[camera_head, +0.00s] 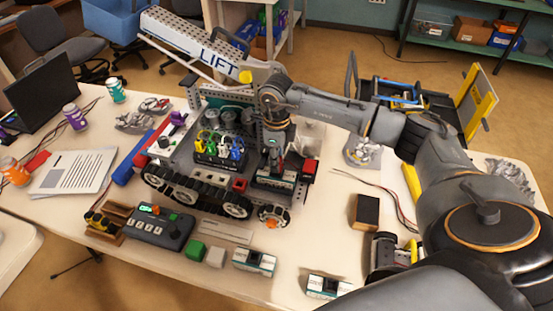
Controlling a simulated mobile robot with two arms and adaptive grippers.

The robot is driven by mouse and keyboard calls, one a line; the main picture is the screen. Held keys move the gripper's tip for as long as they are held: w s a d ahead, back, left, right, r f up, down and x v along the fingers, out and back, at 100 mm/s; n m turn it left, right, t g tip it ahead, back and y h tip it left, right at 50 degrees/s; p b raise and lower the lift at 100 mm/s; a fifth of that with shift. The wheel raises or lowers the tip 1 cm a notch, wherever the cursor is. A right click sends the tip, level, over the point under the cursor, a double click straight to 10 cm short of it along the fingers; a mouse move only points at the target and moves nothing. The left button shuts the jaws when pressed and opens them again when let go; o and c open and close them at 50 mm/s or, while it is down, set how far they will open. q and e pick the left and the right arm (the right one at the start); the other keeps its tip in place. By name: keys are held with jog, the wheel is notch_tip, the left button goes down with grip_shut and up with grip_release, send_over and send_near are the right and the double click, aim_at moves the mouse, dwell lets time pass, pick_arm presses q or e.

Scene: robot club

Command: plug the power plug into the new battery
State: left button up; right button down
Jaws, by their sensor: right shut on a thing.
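The battery (275,183), with a white and teal label, sits at the front right of the tracked robot's chassis (195,177). My right gripper (275,164) points down right over the middle of this battery. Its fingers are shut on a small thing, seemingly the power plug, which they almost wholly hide. I cannot tell whether the plug touches the battery's socket. My left gripper is not in view.
Two similar batteries (254,262) (328,287) lie on the table's front part. A control box (157,228), green block (195,250) and dark block (366,212) lie nearby. The lift arm (190,42) rises behind. Thin wires (385,190) lie to the right.

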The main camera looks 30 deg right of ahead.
jog(key=shift+s+f+b, duration=0.1)
jog(key=shift+f+b, duration=0.2)
dwell(0.9)
jog(key=c, duration=1.1)
grip_release()
jog(key=shift+o, duration=0.2)
jog(key=shift+r+p, duration=1.85)
jog(key=shift+r, duration=1.25)
jog(key=shift+f, duration=0.1)
